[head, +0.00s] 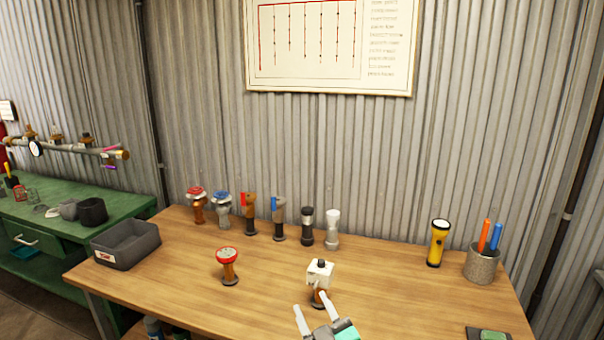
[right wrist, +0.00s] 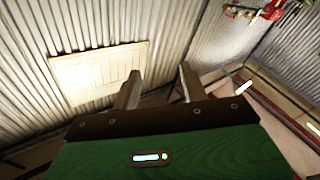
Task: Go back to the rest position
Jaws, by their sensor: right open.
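My right gripper (head: 316,315) is at the front of the wooden table, low in the head view, just in front of a valve with a white box-shaped top (head: 320,273). Its two fingers stand apart with nothing between them. In the right wrist view the open fingers (right wrist: 160,88) point toward the corrugated wall and the framed chart, with nothing between them. In the head view the fingertips overlap the foot of the white-topped valve; I cannot tell whether they touch it. My left gripper is not in view.
A red-topped valve (head: 229,265) stands left of centre on the table (head: 180,275). Several valves line the back. A grey bin (head: 126,246) is at the left, a yellow flashlight (head: 438,243) and a pen cup (head: 481,264) at the right. The table's right middle is clear.

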